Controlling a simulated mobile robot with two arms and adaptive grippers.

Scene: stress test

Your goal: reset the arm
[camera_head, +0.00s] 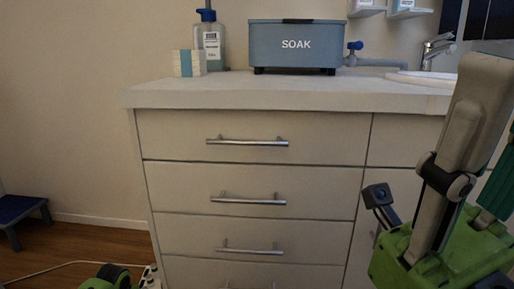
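My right arm comes in at the right edge, with a large pale link, a black joint and a bright green body in front of the cabinet's right side. A small dark finger-like part (378,196) stands out to the left of the green body. I cannot tell how far apart the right gripper's fingers are, and I see nothing held. At the bottom left, only a green and black part, apparently of my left arm, shows at the frame's edge. The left gripper's fingers are not visible there.
A pale cabinet with closed drawers (250,182) and metal handles fills the middle. On its counter (290,95) stand a pump bottle (210,45), a small box (188,64), a blue SOAK bin (295,45) and a faucet (436,48). A blue step stool (20,208) is at left.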

